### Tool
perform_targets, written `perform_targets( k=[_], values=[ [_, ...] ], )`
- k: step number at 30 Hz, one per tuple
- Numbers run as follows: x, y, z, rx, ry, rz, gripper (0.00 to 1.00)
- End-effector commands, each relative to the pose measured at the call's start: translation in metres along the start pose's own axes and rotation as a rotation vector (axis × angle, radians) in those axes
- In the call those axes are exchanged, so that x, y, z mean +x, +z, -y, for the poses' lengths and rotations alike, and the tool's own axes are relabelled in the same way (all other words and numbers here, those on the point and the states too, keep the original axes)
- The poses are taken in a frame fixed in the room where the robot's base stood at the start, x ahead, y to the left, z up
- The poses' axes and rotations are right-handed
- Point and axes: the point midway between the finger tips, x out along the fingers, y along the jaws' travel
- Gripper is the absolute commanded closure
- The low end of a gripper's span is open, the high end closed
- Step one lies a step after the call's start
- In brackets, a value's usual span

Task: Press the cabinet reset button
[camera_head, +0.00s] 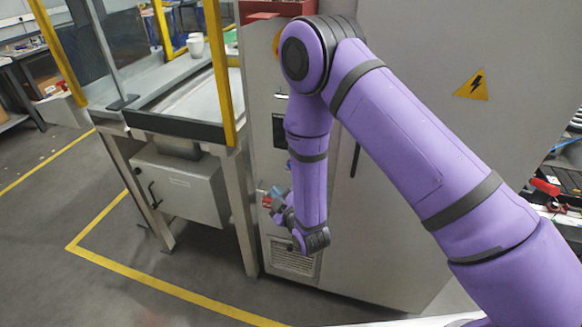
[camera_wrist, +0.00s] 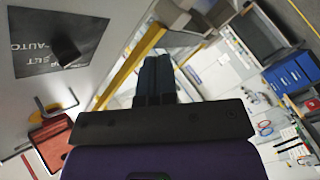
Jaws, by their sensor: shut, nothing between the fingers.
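The grey cabinet (camera_head: 390,220) stands in the middle of the head view, its narrow control face partly behind my arm. A small blue spot (camera_head: 289,163) on that face may be the reset button; my arm partly covers the area and I cannot tell. A dark selector panel (camera_head: 279,130) sits above it. In the wrist view the panel (camera_wrist: 35,60) shows upside down at upper left, with a black knob and "AUTO" lettering. My gripper (camera_head: 277,200) hangs low before the control face; its dark fingers are together and empty in the wrist view (camera_wrist: 154,75). Contact cannot be told.
A workbench (camera_head: 185,125) with yellow posts and a grey box (camera_head: 180,185) beneath stands left of the cabinet. Open floor (camera_head: 95,205) with yellow lines lies at left.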

Motion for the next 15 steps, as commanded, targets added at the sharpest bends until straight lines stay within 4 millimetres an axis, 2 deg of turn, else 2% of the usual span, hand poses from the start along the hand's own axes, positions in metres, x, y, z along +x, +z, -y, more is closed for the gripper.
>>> perform_targets(
  k=[8, 15],
  values=[
    [0.003, 0.002, -0.002, 0.001, 0.001, 0.002, 1.00],
    [0.018, 0.013, -0.014, 0.001, 0.002, 0.002, 1.00]
  ],
)
